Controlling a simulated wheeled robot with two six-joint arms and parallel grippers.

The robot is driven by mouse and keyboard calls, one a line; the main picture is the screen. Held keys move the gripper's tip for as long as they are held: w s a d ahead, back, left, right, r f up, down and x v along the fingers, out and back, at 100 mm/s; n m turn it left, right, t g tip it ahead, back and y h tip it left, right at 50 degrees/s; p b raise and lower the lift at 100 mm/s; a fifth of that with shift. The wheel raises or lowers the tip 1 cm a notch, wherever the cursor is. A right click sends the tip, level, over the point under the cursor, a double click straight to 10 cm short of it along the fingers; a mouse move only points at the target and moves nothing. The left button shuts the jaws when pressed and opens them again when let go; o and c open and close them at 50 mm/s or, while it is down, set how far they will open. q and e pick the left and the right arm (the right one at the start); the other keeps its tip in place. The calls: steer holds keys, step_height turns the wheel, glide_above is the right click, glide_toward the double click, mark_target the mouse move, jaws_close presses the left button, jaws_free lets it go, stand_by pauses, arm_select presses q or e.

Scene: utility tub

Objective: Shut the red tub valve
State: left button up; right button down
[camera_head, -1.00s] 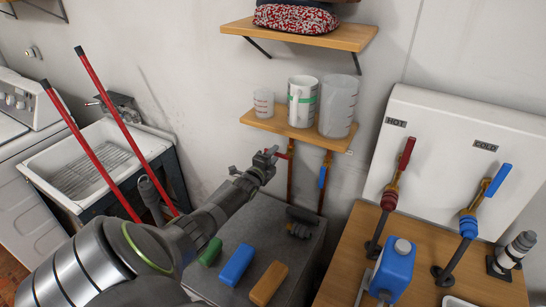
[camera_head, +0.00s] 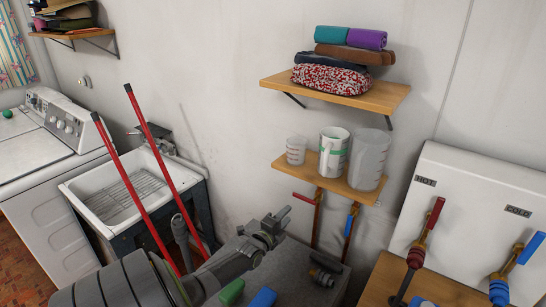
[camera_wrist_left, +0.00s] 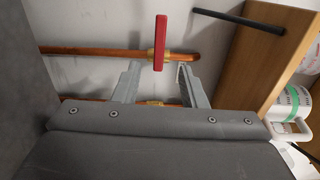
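The red tub valve handle (camera_head: 304,197) sits on a copper pipe under the small shelf, left of a blue-handled valve (camera_head: 351,219). Its lever sticks out to the left, across the upright pipe. In the left wrist view the red handle (camera_wrist_left: 160,42) stands crosswise to its pipe, at a brass body (camera_wrist_left: 157,57). My left gripper (camera_head: 276,222) is just below and left of the handle in the head view. Its two fingers (camera_wrist_left: 160,70) are spread in the wrist view, with the handle beyond and between their tips and nothing held. My right gripper is out of view.
A small wooden shelf (camera_head: 290,171) with cups hangs just above the valves. A grey block-like surface (camera_head: 300,262) lies below. A white panel (camera_head: 470,190) at right has another red lever (camera_head: 434,212) marked HOT. A white sink (camera_head: 100,180) with red-handled tools stands left.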

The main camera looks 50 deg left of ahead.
arm_select(q)
steer(key=p+v, duration=0.1)
steer(key=v, duration=0.6)
stand_by(0.5)
